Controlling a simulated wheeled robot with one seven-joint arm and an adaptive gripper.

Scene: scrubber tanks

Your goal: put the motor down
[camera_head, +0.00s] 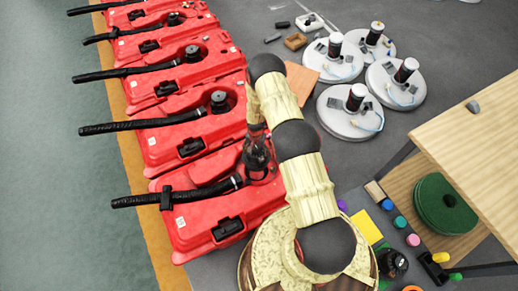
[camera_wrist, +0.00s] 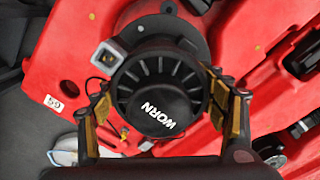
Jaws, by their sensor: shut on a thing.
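My gripper (camera_wrist: 160,105) is shut on a black finned motor (camera_wrist: 155,75) marked "WORN", with one finger at each side. The motor's ribbed top faces the wrist camera, and a small square connector sits at its upper left. In the head view my gripper (camera_head: 257,150) is at the right side of the nearest red tank (camera_head: 210,215), partly hidden by my arm. In the wrist view, red tank surface and a dark round part show behind the motor. I cannot tell whether the motor touches the tank.
Several red tanks with black hoses line the left table edge; a black motor (camera_head: 219,101) sits on the second. Several pale discs with upright cylinders (camera_head: 356,97) stand at upper right. A wooden shelf (camera_head: 480,130), green disc (camera_head: 445,203) and coloured caps are at right.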

